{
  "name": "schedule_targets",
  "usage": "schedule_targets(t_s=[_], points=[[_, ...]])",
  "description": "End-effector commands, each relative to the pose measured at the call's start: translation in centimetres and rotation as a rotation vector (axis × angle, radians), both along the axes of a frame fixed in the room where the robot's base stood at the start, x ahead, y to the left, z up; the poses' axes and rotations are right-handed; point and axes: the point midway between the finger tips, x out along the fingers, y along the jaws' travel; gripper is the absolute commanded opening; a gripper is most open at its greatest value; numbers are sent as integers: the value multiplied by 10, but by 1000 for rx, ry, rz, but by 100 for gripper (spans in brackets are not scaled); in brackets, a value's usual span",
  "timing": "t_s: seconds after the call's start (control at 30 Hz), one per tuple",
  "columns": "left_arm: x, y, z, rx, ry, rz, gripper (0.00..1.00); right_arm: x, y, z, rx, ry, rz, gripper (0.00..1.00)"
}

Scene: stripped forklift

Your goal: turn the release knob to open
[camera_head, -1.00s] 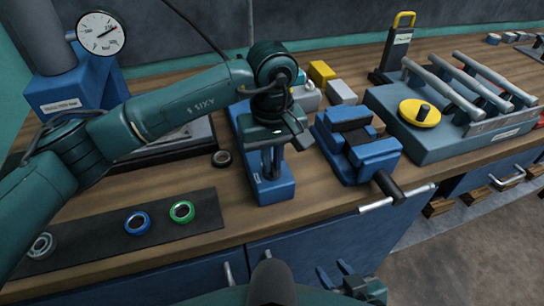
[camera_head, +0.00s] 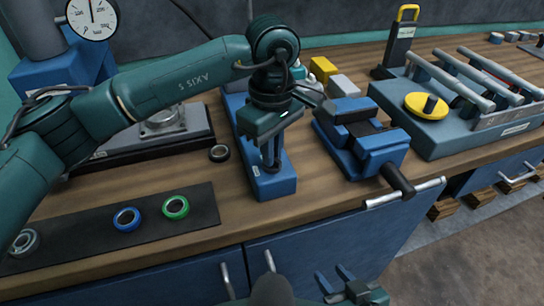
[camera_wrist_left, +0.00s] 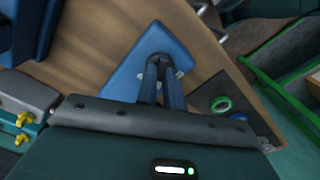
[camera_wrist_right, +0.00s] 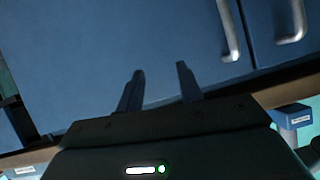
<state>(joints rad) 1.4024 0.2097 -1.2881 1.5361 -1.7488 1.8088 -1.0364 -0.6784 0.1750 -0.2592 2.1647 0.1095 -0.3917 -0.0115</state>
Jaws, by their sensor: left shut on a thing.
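A blue fixture with a long base (camera_head: 274,186) stands on the wooden bench. My left gripper (camera_head: 271,158) points down over its front part, with the fingers close together. In the left wrist view the fingertips (camera_wrist_left: 162,66) are shut on a small dark knob-like part above the blue base (camera_wrist_left: 128,78). The fingers hide most of that part, so its turn angle cannot be told. My right gripper (camera_head: 338,284) is low in front of the bench cabinets. In the right wrist view its two fingers (camera_wrist_right: 159,75) are apart and empty.
A blue vise (camera_head: 365,140) stands right of the fixture. Further right is a grey device with a yellow disc (camera_head: 427,105). A dark mat (camera_head: 80,232) with several rings lies at the front left. A dial gauge (camera_head: 92,15) is at the upper left.

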Motion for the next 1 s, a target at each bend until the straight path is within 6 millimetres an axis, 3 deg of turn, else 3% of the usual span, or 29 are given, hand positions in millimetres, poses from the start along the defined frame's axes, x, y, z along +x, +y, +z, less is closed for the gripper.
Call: schedule_targets(t_s=[0.4,1.0], points=[[1,0,-2,-1,-3,398,0,3,2,-18,56,-10,-20,36],[0,0,0,-2,-2,910,0,-3,-12,-10,43,-105,-46,36]])
